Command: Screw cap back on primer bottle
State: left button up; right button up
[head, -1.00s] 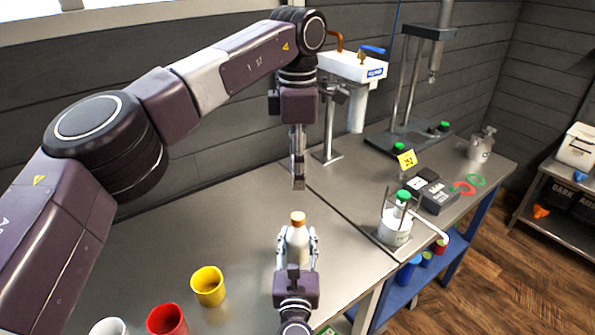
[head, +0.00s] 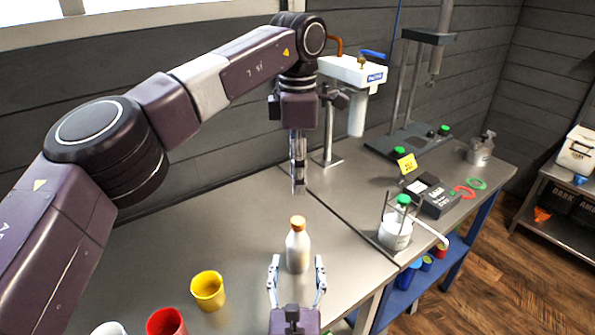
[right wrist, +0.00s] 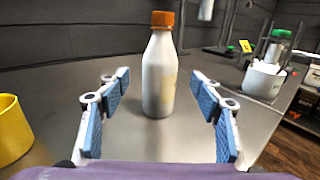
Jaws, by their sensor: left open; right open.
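The primer bottle (head: 298,250) is white and stands upright on the steel table, with an orange cap (head: 298,222) seated on its neck. The bottle (right wrist: 159,75) and cap (right wrist: 162,19) also show in the right wrist view. My right gripper (head: 297,262) is open, its fingers spread just in front of the bottle and apart from it. The right wrist view shows its blue-padded fingers (right wrist: 160,95) with the bottle beyond them. My left gripper (head: 299,190) is open and points down, above and behind the cap, clear of it.
A yellow cup (head: 208,290), a red cup (head: 166,322) and a white cup (head: 108,328) stand at the front left. A white container with a green cap (head: 395,232) stands to the right.

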jog(key=shift+s, duration=2.25)
